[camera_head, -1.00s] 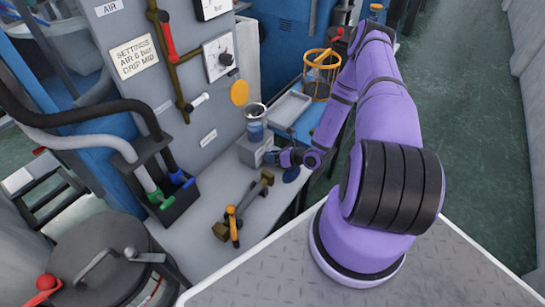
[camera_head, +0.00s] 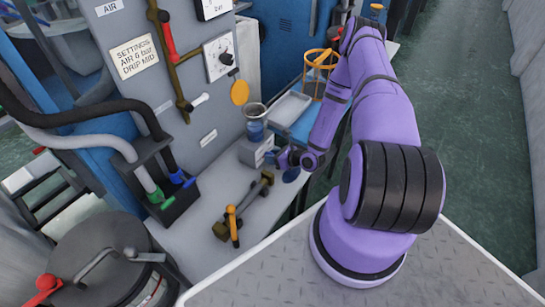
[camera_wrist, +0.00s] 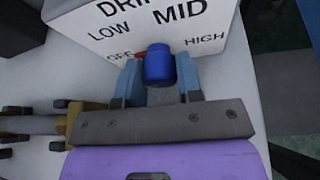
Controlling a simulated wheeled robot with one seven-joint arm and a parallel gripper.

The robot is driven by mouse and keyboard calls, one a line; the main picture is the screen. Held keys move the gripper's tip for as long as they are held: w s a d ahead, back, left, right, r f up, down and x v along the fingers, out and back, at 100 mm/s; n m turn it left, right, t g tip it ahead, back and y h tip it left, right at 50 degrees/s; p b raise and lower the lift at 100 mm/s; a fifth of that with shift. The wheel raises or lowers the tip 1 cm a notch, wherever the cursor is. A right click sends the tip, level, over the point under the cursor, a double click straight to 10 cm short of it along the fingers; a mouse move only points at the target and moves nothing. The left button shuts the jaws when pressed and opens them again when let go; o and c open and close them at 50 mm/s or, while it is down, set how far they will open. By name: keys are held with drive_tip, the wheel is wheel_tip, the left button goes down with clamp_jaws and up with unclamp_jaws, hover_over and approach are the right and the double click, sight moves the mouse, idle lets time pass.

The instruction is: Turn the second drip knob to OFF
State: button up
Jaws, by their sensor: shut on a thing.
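The drip box (camera_wrist: 120,18) fills the top of the wrist view, its face marked DRIP, LOW, MID, HIGH and OFF. A blue knob (camera_wrist: 158,64) is on that face, between the two fingers of my gripper (camera_wrist: 160,85). The gripper is shut on the knob. A small red pointer shows at the knob's left side, towards the OFF mark, whose letters are partly hidden. In the head view the box (camera_head: 255,152) stands on the grey bench below a glass of blue liquid (camera_head: 255,128), with my gripper (camera_head: 277,158) at its right. The knob is too small to make out there.
A tool with an orange handle (camera_head: 233,225) lies on the bench in front of the box. A metal tray (camera_head: 290,108) and an orange wire basket (camera_head: 318,72) are behind. The grey panel (camera_head: 208,148) with gauges rises at the left.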

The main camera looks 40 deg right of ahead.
drive_tip(key=o, duration=0.6)
drive_tip(key=shift+o, duration=0.2)
drive_tip(key=v, duration=1.1)
